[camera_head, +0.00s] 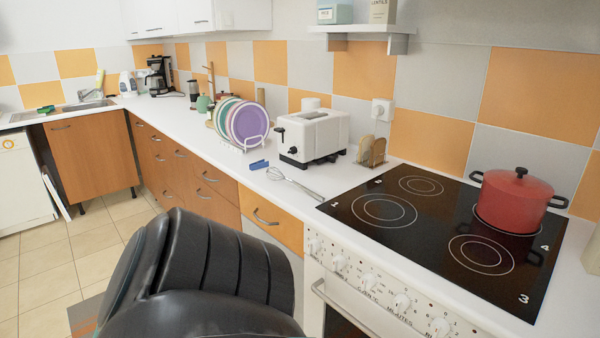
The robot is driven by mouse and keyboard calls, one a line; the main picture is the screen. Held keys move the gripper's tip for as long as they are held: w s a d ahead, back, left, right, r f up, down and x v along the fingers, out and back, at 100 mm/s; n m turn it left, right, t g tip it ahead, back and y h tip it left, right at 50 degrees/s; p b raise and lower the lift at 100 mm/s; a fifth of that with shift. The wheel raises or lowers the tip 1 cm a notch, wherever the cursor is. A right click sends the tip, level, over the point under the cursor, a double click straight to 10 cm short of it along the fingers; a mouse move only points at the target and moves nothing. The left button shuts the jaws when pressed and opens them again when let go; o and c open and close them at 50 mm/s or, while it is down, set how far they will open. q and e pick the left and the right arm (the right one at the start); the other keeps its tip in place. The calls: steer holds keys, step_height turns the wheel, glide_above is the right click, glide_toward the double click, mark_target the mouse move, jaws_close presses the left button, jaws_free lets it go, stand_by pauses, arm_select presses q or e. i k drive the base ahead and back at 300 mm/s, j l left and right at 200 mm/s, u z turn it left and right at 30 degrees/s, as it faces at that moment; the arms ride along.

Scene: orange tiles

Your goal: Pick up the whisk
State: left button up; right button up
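The whisk (294,183) lies on the white counter, between the toaster and the left edge of the black cooktop. Its wire head points to the left and back, and its handle points to the right and front, close to the cooktop edge. A black padded part of my own body fills the lower left of the head view, in front of the drawers and apart from the whisk. Neither gripper can be seen.
A white toaster (313,134) stands behind the whisk. A blue clip-like item (259,165) lies left of it. A rack of plates (247,122) stands farther left. A red pot (512,200) sits on the cooktop (385,243). Toast slices (372,151) stand in a holder.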

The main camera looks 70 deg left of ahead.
mark_target(321, 199)
steer(key=k+j+z, duration=0.15)
steer(key=j, duration=0.2)
steer(key=j+z, duration=0.15)
steer(key=j, duration=0.25)
steer(key=k+j+z, duration=0.15)
steer(key=j, duration=0.2)
steer(key=k+j+z, duration=0.15)
steer(key=j, duration=0.15)
steer(key=k+j+z, duration=0.15)
steer(key=j, duration=0.2)
steer(key=k+j, duration=0.2)
steer(key=j, duration=0.2)
steer(key=k+j, duration=0.25)
steer(key=j, duration=0.2)
steer(key=k+j, duration=0.2)
steer(key=j, duration=0.2)
steer(key=k+j+z, duration=0.1)
steer(key=j, duration=0.3)
steer(key=k, duration=0.1)
